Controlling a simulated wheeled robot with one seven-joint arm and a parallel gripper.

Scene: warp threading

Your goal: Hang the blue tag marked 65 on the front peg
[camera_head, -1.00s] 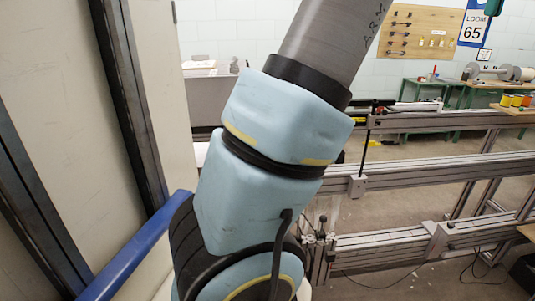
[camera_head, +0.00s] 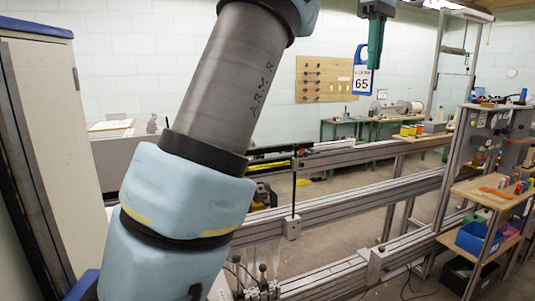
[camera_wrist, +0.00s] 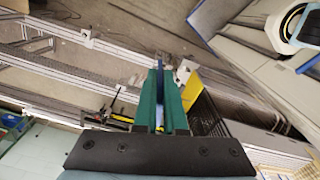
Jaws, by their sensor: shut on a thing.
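The blue and white tag marked 65 (camera_head: 363,78) hangs upright in the air in the head view, its printed face toward the camera. My gripper (camera_head: 375,62), with green fingers pointing down, is shut on the tag's upper right side. In the wrist view, my gripper (camera_wrist: 161,75) shows its green fingers with a thin blue edge of the tag (camera_wrist: 160,80) between them. The tag's upper part is partly hidden by a finger. I cannot pick out the front peg for certain in either view.
A metal loom frame (camera_head: 350,205) crosses the middle. A grey upright panel (camera_head: 487,130) with small parts and wooden shelves (camera_head: 495,193) stands at right. A wooden board (camera_head: 327,80) with tools hangs on the back wall. A tall cabinet (camera_head: 40,110) is at left.

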